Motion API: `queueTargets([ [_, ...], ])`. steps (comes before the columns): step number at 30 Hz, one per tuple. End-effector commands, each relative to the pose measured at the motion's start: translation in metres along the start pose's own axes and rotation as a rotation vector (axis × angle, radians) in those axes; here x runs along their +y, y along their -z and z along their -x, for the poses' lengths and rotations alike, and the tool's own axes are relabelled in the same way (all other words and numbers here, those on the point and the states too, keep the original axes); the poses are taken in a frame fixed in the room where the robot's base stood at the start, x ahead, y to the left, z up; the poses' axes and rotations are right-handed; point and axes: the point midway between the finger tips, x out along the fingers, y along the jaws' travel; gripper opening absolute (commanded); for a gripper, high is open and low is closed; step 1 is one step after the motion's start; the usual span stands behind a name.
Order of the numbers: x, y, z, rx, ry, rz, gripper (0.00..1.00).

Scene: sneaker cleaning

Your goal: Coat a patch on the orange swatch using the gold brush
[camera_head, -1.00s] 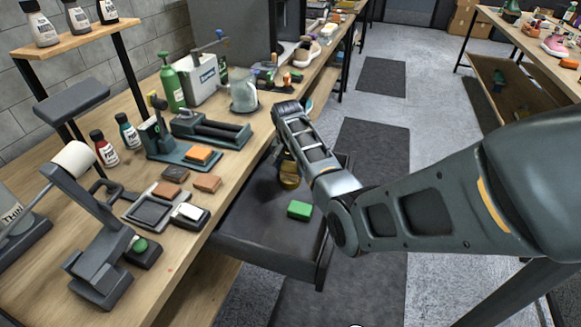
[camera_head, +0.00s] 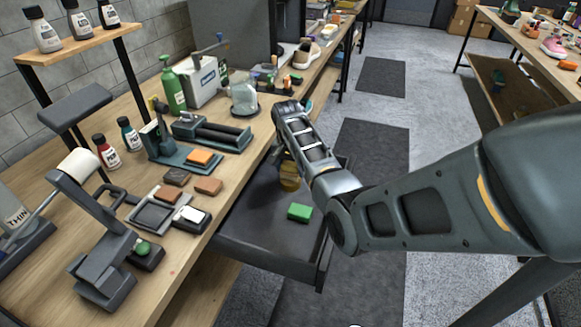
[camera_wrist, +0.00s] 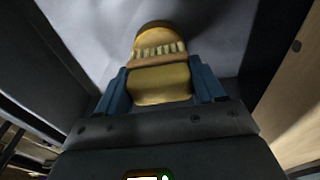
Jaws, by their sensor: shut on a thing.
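The gold brush (camera_wrist: 161,84) is between the two blue fingers of my gripper (camera_wrist: 161,92) in the wrist view, with pale bristles showing along its far part. My gripper is shut on it. In the head view the gold brush (camera_head: 289,183) shows low inside the open drawer, partly hidden by my arm. Whether it touches the drawer floor cannot be told. An orange swatch (camera_head: 200,157) lies on the dark green stand on the workbench, left of my arm and apart from the brush.
The dark drawer (camera_head: 262,232) is pulled out from the workbench (camera_head: 150,290) and holds a green block (camera_head: 299,212). Brown swatches (camera_head: 208,186), a grey tray (camera_head: 153,215) and bottles (camera_head: 130,133) stand on the bench.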

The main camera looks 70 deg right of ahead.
Motion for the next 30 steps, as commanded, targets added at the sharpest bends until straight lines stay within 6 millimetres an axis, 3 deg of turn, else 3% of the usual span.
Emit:
queueTargets([
  [1, 0.0, 0.001, 0.009, 0.001, 0.0, 0.0, 0.44],
  [21, -0.001, 0.007, 0.054, 0.002, 0.002, -0.001, 0.44],
  [30, 0.0, 0.007, 0.056, 0.001, 0.001, 0.0, 0.44],
])
